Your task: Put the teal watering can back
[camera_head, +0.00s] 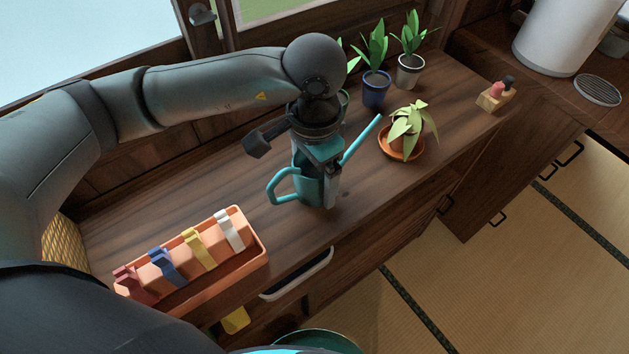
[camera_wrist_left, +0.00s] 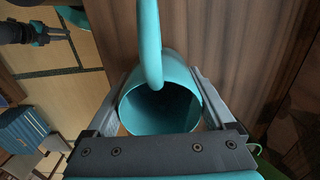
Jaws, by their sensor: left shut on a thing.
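The teal watering can (camera_head: 309,186) is upright over the middle of the dark wooden counter (camera_head: 375,190), its handle loop to the left and spout up to the right. I cannot tell whether its base touches the wood. My left gripper (camera_head: 325,185) comes from above and is shut on the can, hiding part of its body. In the left wrist view the can's open rim (camera_wrist_left: 160,108) lies between the two fingers, with a teal tube-like part crossing above. A dark gripper with teal parts (camera_wrist_left: 45,35), apparently my right one, shows small there; its jaws are unclear.
A potted plant in an orange saucer (camera_head: 400,151) stands close right of the spout. A blue pot (camera_head: 376,90) and a grey pot (camera_head: 410,72) stand behind. An orange tray (camera_head: 262,262) with colored clips is at front left. The counter's right part is mostly clear.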

